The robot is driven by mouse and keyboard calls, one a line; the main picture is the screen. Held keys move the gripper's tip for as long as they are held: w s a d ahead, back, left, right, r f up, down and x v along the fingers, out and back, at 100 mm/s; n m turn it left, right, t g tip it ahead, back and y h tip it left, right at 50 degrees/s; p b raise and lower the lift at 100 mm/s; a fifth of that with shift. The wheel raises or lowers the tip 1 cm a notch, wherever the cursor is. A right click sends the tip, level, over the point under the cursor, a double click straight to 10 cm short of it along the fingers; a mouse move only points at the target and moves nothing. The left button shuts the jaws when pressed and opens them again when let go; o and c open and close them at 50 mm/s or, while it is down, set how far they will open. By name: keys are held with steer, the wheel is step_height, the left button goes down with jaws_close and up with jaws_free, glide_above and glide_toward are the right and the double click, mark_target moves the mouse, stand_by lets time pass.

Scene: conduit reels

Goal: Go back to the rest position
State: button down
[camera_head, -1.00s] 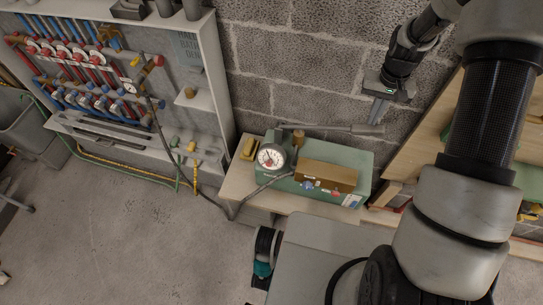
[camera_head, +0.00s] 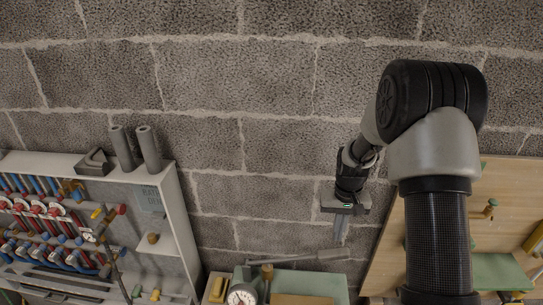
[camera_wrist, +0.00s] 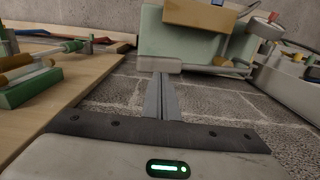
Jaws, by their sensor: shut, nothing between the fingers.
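My gripper (camera_head: 340,232) hangs in front of the grey block wall in the head view, fingers pointing down. It is shut and empty. In the wrist view its fingers (camera_wrist: 162,98) lie together, with nothing between them. Below it in the head view is the green test pump (camera_head: 318,281) with a round gauge (camera_head: 242,295) and a long lever (camera_head: 310,256). The gripper is apart from the pump and lever. The pump's lower part is cut off by the bottom edge of the head view.
A white manifold cabinet (camera_head: 176,205) with red and blue pipes stands at the left. Two grey tubes (camera_head: 135,150) stand on top of it. A wooden board (camera_head: 505,182) leans at the right, near my arm. The block wall above is bare.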

step_height(320, 180, up, 14)
steer(key=s+t+p, duration=0.1)
steer(key=s+p, duration=0.1)
steer(key=s, duration=0.1)
steer(key=s+r+t+p, duration=0.4)
steer(key=s+r, duration=1.8)
steer(key=s, duration=0.1)
steer(key=shift+t, duration=0.3)
